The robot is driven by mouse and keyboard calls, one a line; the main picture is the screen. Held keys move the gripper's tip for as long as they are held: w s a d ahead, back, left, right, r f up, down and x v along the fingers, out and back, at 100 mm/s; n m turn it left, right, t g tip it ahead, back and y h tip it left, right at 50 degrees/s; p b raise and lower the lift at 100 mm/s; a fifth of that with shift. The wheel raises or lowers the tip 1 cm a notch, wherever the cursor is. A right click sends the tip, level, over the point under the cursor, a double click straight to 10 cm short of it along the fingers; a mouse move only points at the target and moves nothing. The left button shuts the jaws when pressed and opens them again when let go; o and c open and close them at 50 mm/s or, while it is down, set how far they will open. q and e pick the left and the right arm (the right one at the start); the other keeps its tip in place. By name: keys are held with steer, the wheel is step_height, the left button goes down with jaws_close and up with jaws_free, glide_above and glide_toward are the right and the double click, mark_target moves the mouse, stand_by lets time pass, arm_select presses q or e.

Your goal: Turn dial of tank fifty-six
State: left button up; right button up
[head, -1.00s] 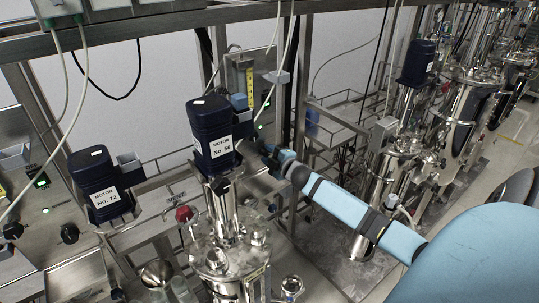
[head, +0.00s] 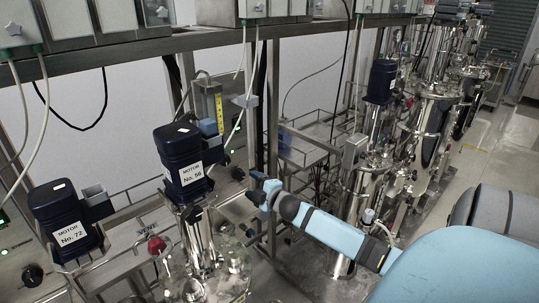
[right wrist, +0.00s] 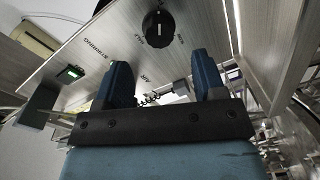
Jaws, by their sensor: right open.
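The dark blue motor of tank fifty-six (head: 183,160) has a white label and stands above its shiny steel tank (head: 205,275). A black dial (right wrist: 158,28) sits on a brushed metal panel ahead of my right gripper in the right wrist view; words are printed around it. A small black knob (head: 238,173) shows right of the motor in the head view, apparently the same dial. My right gripper (head: 258,186) is right of and below that knob. In the right wrist view its two blue fingers (right wrist: 161,68) are apart, with the dial beyond them, untouched. My left gripper is not in view.
Motor No. 72 (head: 66,222) stands at the left, with another black knob (head: 32,275) near it. A green-lit switch (right wrist: 70,73) is on the panel left of the dial. Cables hang from the overhead rail.

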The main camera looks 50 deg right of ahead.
steer(key=s+b, duration=0.1)
steer(key=s, duration=0.7)
steer(key=shift+s+a+r, duration=0.25)
steer(key=shift+a, duration=0.1)
steer(key=s+a+f+m+g+h, duration=0.1)
steer(key=s+a+f+m+g, duration=0.3)
steer(key=s+a, duration=0.3)
steer(key=s+a+f+m+g, duration=0.4)
steer(key=s+a+f, duration=0.1)
steer(key=a, duration=0.3)
steer(key=s+a+r+m+g+y, duration=0.1)
steer(key=s+a+m+g+y, duration=0.35)
steer(key=s+a, duration=0.85)
steer(key=w+a+f+n+t, duration=0.1)
steer(key=w+a+f+t, duration=0.2)
steer(key=f, duration=0.3)
steer(key=w+a+f+n+t+y, duration=0.1)
steer(key=w+a+f+t, duration=0.2)
steer(key=f, duration=0.4)
